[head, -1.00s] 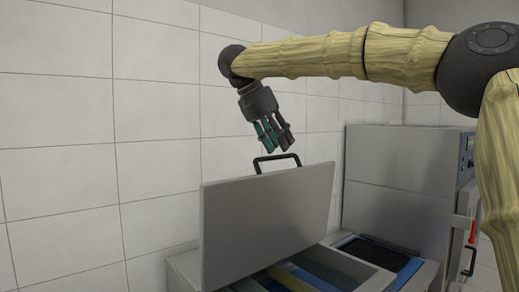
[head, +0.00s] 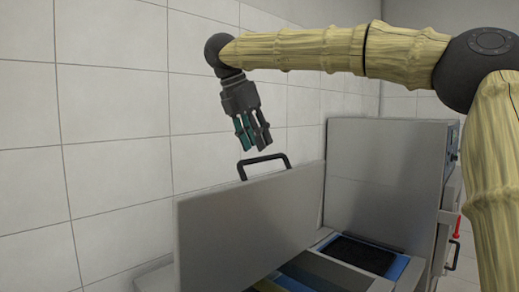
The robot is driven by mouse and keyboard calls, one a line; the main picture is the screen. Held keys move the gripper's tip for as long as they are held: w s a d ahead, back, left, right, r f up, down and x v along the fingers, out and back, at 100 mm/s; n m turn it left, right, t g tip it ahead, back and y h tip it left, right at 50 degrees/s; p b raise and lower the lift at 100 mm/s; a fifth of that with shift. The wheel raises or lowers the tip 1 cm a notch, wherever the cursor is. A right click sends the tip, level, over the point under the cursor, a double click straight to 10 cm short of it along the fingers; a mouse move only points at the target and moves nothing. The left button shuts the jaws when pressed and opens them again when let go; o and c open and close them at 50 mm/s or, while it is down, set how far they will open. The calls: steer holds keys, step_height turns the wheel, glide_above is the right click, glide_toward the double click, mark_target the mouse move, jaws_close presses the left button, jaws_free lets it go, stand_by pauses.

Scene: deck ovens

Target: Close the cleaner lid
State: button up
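The cleaner lid (head: 250,230) is a flat grey metal panel standing raised and tilted over the cleaner (head: 155,284), in the lower middle of the head view. A black bar handle (head: 264,159) sits on its top edge. My gripper (head: 254,148) points down just above and slightly left of the handle. Its fingers look slightly apart with nothing seen between them, but their exact opening is hard to tell from this side. I cannot tell for certain whether they touch the handle; a small gap seems to show.
A grey metal box-shaped unit (head: 385,170) stands to the right behind the lid, with a red handle (head: 458,228) on its right side. A dark panel with a blue border (head: 362,254) lies in front of it. A white tiled wall (head: 120,120) is behind.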

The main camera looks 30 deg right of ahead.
steer(key=shift+s+d+f+p, duration=0.15)
steer(key=shift+d+f, duration=0.15)
steer(key=shift+f, duration=0.3)
steer(key=shift+s+d+f+p, duration=0.15)
steer(key=shift+d+f, duration=0.15)
steer(key=shift+f, duration=0.3)
steer(key=shift+w+d+f, duration=0.15)
steer(key=shift+w+f, duration=0.05)
steer(key=shift+f, duration=0.35)
steer(key=shift+s, duration=0.15)
jaws_close()
